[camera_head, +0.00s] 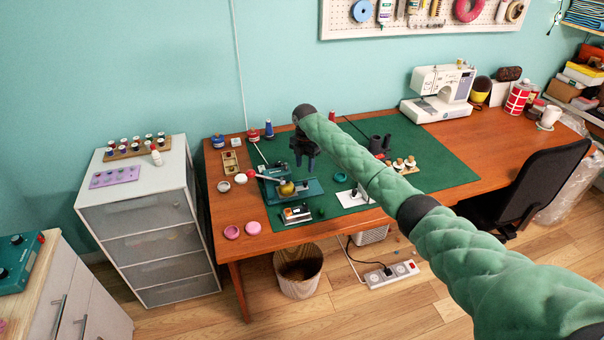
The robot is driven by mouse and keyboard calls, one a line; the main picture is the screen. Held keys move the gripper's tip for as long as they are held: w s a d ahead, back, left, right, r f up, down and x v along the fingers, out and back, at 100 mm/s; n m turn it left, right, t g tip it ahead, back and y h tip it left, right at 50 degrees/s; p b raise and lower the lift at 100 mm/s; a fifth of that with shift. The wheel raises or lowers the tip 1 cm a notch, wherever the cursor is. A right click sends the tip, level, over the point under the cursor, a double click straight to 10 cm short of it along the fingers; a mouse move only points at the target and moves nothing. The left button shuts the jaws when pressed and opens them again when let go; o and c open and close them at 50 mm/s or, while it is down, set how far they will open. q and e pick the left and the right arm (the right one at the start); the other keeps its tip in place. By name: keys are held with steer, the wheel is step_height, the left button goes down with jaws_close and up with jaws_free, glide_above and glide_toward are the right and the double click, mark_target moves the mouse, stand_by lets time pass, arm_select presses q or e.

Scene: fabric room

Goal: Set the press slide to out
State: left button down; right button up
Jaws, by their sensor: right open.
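A small teal press-like device (311,188) stands on the green mat near the front left of the desk. It has a light lever pointing to the upper left and a yellow round part (287,188) on it. Which part is the slide, and its position, is too small to tell. My right gripper (304,163) is dark, open and empty. It points down and appears in the picture just above the device, apart from it. My left gripper is out of view.
The green mat (448,172) is free at its right. Spools stand at the desk's back left; pink round pieces (231,232) lie at the front left. A white plate with a dark upright part (352,197) stands right of the press. A sewing machine (437,92) stands behind.

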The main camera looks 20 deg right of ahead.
mark_target(306, 181)
steer(key=shift+f, duration=0.15)
steer(key=shift+s+p, duration=0.3)
steer(key=shift+p, duration=0.05)
step_height(306, 181, down, 6)
steer(key=shift+r+p, duration=0.1)
steer(key=shift+p, duration=0.75)
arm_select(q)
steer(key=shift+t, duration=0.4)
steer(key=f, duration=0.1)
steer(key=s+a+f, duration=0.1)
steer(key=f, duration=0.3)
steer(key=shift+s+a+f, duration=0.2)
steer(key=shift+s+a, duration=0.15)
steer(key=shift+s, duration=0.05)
arm_select(e)
steer(key=shift+s, duration=0.2)
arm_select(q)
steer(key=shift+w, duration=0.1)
arm_select(e)
steer(key=shift+w+f, duration=0.15)
steer(key=shift+f, duration=0.2)
jaws_close()
